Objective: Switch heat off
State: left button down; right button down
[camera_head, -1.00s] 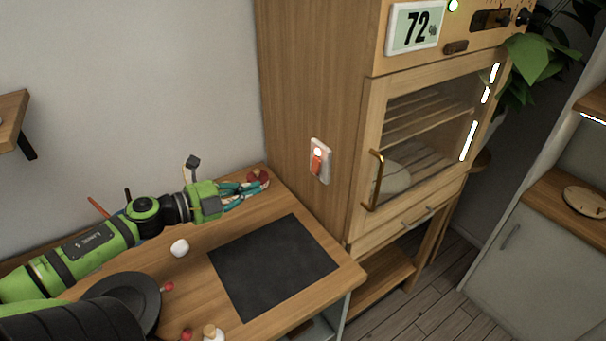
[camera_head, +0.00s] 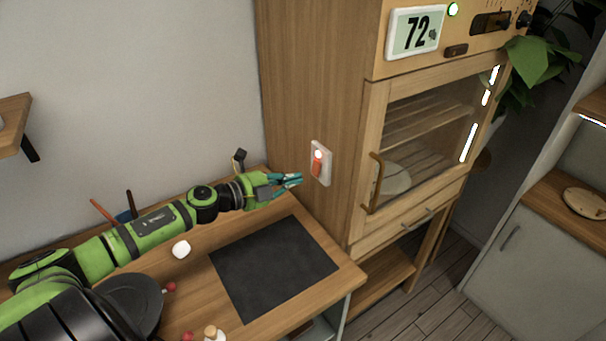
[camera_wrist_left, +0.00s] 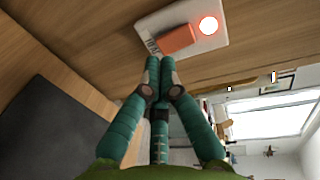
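The heat switch is a white plate (camera_head: 325,175) with an orange-red rocker (camera_head: 316,163) and a glowing round lamp, on the wooden side of the cabinet. In the left wrist view the rocker (camera_wrist_left: 176,39) lies just beyond the fingertips, and the lamp (camera_wrist_left: 208,25) is lit. My left gripper (camera_head: 300,178) has teal fingers and points at the switch from the left, a short way off. Its fingertips (camera_wrist_left: 160,62) are together with nothing between them. I cannot tell from these views whether they touch the rocker. My right gripper is not in view.
The wooden cabinet has a glass door with a brass handle (camera_head: 376,184) and a display (camera_head: 415,32) reading 72. A shelf (camera_head: 14,120) juts from the left wall.

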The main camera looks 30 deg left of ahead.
aim_at(313, 174)
pick_arm(q)
jog(key=shift+p+x, duration=0.5)
jog(key=shift+x, duration=1.15)
